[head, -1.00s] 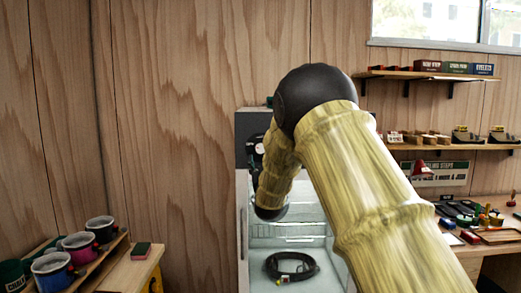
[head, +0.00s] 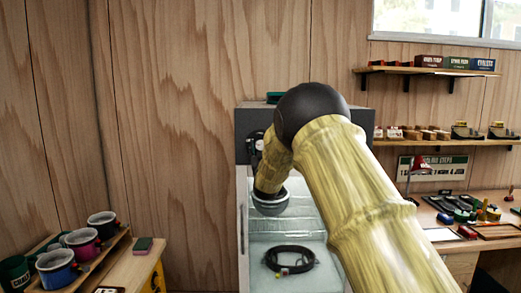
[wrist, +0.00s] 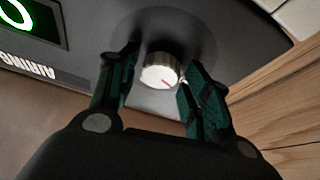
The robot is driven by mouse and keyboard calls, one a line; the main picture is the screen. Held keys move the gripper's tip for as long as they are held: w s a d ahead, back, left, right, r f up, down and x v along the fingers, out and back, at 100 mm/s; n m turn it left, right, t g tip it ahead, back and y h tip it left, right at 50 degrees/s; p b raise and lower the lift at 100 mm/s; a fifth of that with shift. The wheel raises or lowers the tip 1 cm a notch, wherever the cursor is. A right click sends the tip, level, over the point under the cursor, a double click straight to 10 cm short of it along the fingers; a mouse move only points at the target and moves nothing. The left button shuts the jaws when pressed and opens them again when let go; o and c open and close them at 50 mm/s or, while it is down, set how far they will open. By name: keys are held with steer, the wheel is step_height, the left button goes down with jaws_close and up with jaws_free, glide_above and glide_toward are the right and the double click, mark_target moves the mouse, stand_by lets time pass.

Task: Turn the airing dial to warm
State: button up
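The gripper is open and holds nothing. The pointer slants toward the lower right of that view. I cannot see a warm mark. In the head view my arm hides the dial and much of the cabinet (head: 243,125).
A lit green display (wrist: 25,15) is left of the dial in the wrist view. Below the panel, the cabinet holds a dark coil (head: 290,259). Mugs (head: 57,267) stand on a rack at the left. A workbench (head: 445,246) with gear is at the right.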

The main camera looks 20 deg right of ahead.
steer(key=c, duration=0.6)
steer(key=shift+o, duration=0.2)
